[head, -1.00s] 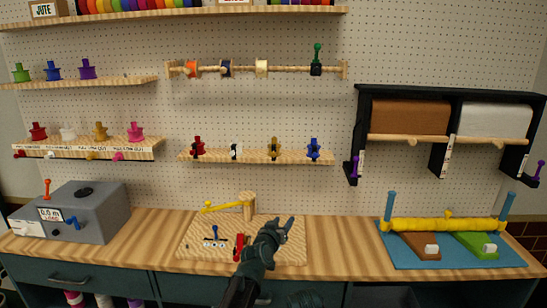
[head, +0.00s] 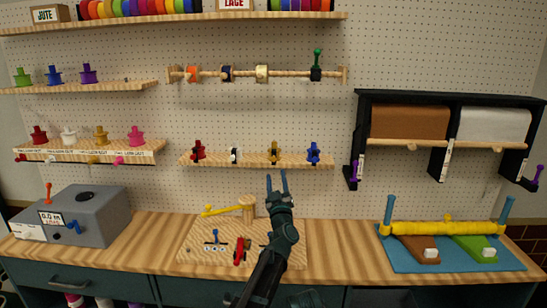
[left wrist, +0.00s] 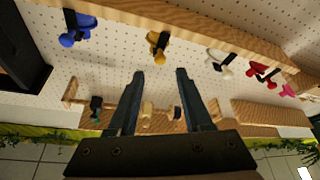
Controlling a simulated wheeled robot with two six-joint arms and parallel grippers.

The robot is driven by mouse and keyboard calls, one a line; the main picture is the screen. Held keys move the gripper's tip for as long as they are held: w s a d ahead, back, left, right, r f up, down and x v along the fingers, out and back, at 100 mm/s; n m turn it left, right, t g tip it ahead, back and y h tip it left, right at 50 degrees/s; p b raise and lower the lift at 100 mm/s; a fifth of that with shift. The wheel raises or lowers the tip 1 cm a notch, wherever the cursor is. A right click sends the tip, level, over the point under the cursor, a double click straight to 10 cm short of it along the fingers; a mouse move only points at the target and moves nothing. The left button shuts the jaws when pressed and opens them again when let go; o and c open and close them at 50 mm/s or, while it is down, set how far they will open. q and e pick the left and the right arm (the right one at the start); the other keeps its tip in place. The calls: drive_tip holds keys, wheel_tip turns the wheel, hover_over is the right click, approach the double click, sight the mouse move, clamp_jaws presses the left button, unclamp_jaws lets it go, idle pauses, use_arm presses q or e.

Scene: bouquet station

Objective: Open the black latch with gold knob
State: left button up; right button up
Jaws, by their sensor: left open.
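The gold-and-black latch (head: 274,151) sits on the front of the middle lower wooden shelf (head: 215,160), between a white-and-black one (head: 235,153) and a blue one (head: 313,152). In the left wrist view the gold latch (left wrist: 157,45) is beyond the fingertips, slightly left of the gap. My left gripper (head: 277,178) is open and empty, pointing up just below the gold latch and apart from it in the picture. Its two fingers also show in the left wrist view (left wrist: 160,74). My right gripper is not in view.
A red latch (head: 197,151) is at the shelf's left end. A rod with spools (head: 260,73) hangs above. Below stands a wooden board (head: 200,250) with a yellow lever (head: 222,210). A black paper-roll rack (head: 362,120) is to the right.

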sight(273, 157)
use_arm(q)
drive_tip(key=p+x, duration=0.3)
drive_tip(key=x, duration=0.7)
drive_tip(key=shift+w, duration=0.15)
drive_tip(key=shift+c, duration=0.2)
clamp_jaws()
